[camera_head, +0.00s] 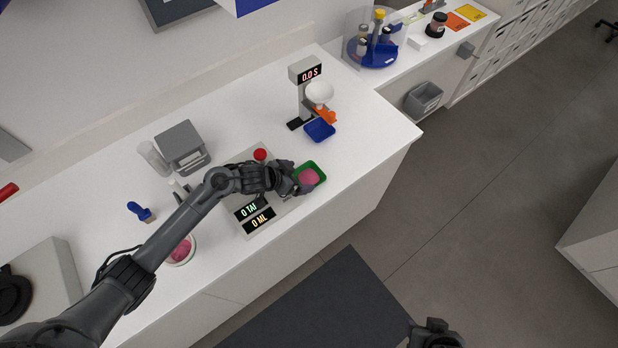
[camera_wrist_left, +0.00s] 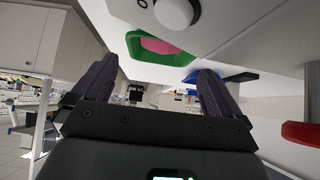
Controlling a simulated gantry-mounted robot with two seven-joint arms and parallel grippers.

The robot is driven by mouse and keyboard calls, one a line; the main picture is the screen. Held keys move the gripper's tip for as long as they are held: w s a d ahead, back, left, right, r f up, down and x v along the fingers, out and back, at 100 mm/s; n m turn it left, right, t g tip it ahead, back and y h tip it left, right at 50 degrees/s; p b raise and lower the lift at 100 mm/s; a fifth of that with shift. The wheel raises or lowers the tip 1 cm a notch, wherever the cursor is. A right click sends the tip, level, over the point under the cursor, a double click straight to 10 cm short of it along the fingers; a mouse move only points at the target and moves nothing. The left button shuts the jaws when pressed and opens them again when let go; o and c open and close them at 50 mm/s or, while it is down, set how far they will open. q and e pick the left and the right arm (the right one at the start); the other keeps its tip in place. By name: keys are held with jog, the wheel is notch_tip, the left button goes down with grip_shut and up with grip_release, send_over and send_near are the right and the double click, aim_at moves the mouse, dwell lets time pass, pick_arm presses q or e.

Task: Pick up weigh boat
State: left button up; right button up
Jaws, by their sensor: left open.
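A green weigh boat (camera_head: 320,168) with pink powder in it sits at the right end of the grey panel, near the counter's front edge. It also shows at the top of the left wrist view (camera_wrist_left: 187,64). A blue boat-like tray (camera_head: 320,130) lies behind it, below the scoop stand. My left gripper (camera_head: 296,181) is beside the green boat's left side and partly covers it in the head view. In the left wrist view its two fingers (camera_wrist_left: 157,66) are apart with nothing held between them. My right gripper (camera_head: 436,334) is at the bottom edge, away from the counter, its fingers unclear.
A stand with a 0.0 display (camera_head: 309,75) and white bowl is behind the boats. A red button (camera_head: 260,154) and two displays (camera_head: 254,213) are on the panel. A bowl of pink powder (camera_head: 180,250) stands left. Counter right of the green boat is clear.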

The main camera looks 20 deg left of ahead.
aim_at(314, 175)
pick_arm(q)
jog(key=shift+x, duration=2.6)
jog(key=shift+a, duration=0.15)
jog(key=c, duration=0.7)
jog(key=shift+r, duration=0.1)
